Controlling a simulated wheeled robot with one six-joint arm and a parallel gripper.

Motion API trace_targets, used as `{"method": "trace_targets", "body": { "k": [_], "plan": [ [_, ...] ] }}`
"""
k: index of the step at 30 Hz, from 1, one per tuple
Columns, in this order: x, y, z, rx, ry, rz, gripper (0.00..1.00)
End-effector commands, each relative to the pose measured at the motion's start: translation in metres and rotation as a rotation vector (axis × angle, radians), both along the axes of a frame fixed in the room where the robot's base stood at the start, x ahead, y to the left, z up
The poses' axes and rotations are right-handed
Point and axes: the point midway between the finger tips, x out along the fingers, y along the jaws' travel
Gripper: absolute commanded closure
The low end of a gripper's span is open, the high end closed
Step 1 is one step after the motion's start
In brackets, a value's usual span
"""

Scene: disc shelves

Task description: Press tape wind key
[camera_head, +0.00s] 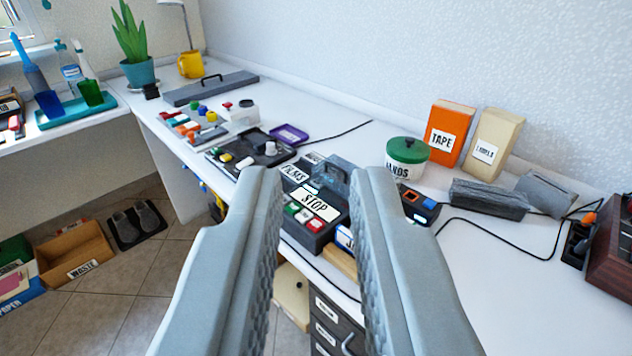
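My gripper (318,176) is open and empty, its two grey fingers apart in the foreground. Between and beyond them on the white desk is a dark machine (335,232) with a STOP label (314,203) on top. Along its front edge is a row of small keys: a green key (291,208), a white key (303,215) and a red key (316,225). I cannot tell which one is the wind key. The fingers appear apart from the keys and hide parts of the machine's sides. A FILMS label (293,174) shows behind STOP.
A green-lidded jar (407,151), an orange TAPE box (449,133) and a beige box (492,138) stand behind right. A dark panel with knobs (245,153) lies left. A grey case (489,198) and black cables lie right. Drawers (326,318) are below the desk edge.

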Motion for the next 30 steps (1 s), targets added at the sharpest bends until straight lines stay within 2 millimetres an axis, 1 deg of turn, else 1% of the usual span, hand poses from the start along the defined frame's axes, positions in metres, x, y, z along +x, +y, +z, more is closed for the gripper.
{"method": "trace_targets", "body": {
  "k": [1,2,3,30],
  "plan": [
    [0.0,0.0,0.0,0.0,0.0,0.0,0.91],
    [0.0,0.0,0.0,0.0,0.0,0.0,0.97],
    [0.0,0.0,0.0,0.0,0.0,0.0,1.0],
    [0.0,0.0,0.0,0.0,0.0,0.0,1.0]
  ]
}}
